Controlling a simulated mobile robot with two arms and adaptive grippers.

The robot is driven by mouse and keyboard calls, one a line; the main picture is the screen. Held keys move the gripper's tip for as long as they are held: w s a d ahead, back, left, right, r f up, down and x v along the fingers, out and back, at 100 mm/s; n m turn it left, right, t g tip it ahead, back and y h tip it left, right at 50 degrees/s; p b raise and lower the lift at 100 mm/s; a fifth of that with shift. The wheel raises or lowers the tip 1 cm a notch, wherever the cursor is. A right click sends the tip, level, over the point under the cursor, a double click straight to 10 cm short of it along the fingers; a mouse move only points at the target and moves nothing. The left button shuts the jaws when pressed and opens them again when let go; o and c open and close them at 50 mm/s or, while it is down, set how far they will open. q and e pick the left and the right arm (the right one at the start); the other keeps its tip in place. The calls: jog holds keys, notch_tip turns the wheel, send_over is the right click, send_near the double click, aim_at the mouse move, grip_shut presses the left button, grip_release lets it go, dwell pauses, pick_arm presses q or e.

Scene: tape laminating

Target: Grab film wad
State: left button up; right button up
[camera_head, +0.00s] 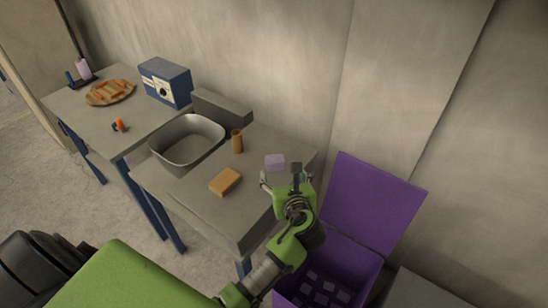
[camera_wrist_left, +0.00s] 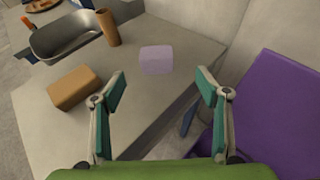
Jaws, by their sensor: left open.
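The film wad is a pale lilac, translucent block (camera_head: 275,161) near the right end of the table top. In the left wrist view the same film wad (camera_wrist_left: 156,59) lies ahead of the fingers, in line with the gap between them. My left gripper (camera_head: 286,180) is open and empty, just on the near side of the wad in the head view. Its two teal-padded fingers (camera_wrist_left: 160,92) stand wide apart in the left wrist view and do not touch the wad. My right gripper is not in view.
A tan block (camera_head: 225,181), a brown cylinder (camera_head: 237,141) and a grey basin (camera_head: 187,141) stand on the table. A purple bin (camera_head: 365,262) with a raised lid holds several pale blocks below the table's right end. A wall rises behind.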

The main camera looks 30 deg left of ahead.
aim_at(276, 165)
pick_arm(q)
jog(key=shift+x, duration=0.8)
jog(key=x, duration=0.3)
jog(key=shift+a+f, duration=0.15)
jog(key=shift+f, duration=0.05)
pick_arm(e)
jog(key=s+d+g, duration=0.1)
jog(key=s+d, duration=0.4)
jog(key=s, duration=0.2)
pick_arm(q)
jog(key=shift+x, duration=1)
jog(key=x, duration=0.3)
jog(key=shift+a+f, duration=0.3)
jog(key=shift+a, duration=0.05)
jog(key=shift+w+a+f, duration=0.1)
jog(key=shift+w+a, duration=0.05)
jog(key=shift+w, duration=0.1)
jog(key=shift+c, duration=0.4)
jog(key=c, duration=0.8)
jog(key=shift+o, duration=0.2)
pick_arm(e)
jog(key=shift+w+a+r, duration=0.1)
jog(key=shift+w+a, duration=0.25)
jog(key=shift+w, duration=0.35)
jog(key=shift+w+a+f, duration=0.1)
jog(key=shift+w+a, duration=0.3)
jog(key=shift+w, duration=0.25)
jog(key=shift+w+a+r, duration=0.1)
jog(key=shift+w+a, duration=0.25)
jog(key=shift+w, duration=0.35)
